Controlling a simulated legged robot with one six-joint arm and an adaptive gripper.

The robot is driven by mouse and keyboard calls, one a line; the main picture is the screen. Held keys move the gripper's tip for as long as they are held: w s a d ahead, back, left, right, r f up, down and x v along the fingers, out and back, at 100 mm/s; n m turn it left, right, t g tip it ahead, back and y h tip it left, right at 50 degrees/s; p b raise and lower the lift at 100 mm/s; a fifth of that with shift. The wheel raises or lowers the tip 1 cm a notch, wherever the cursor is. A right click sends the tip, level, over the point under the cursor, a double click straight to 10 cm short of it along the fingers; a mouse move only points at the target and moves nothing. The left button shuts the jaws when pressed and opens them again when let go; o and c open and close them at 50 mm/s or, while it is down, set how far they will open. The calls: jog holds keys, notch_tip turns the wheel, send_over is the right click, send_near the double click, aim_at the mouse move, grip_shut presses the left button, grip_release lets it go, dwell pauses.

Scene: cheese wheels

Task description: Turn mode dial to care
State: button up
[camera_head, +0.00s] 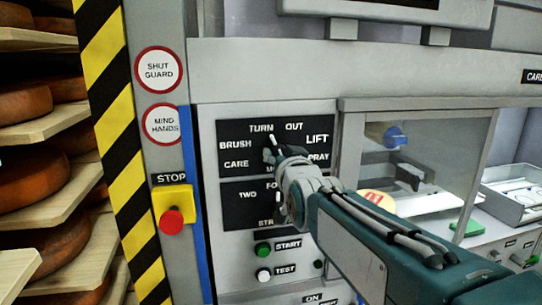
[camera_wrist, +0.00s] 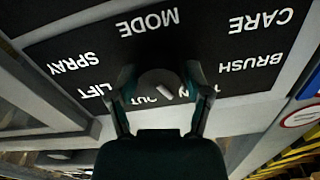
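The mode dial (camera_wrist: 152,80) is a dark round knob with a short white mark, on a black label panel (camera_head: 228,130). In the wrist view, where the lettering is upside down, the mark slants toward the TURN OUT wording. The CARE label (camera_head: 236,164) is at the panel's lower left in the head view and at the upper right in the wrist view (camera_wrist: 261,20). My gripper (camera_wrist: 160,88) has one finger on each side of the dial, with slight gaps visible, so it looks open around it. In the head view my gripper (camera_head: 271,148) hides the dial.
A second black panel (camera_head: 238,207) sits below, partly behind my arm. A red stop button (camera_head: 172,221) on a yellow box is at the left. Start (camera_head: 263,249) and test (camera_head: 264,275) buttons are below. A clear guard (camera_head: 428,150) stands at the right. Cheese shelves are far left.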

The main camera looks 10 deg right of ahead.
jog(key=shift+a, duration=0.1)
jog(key=shift+c, duration=0.8)
jog(key=shift+n, duration=0.3)
jog(key=n, duration=0.3)
jog(key=shift+n, duration=0.3)
jog(key=n, duration=0.9)
jog(key=shift+n, duration=2.3)
jog(key=shift+f, duration=0.1)
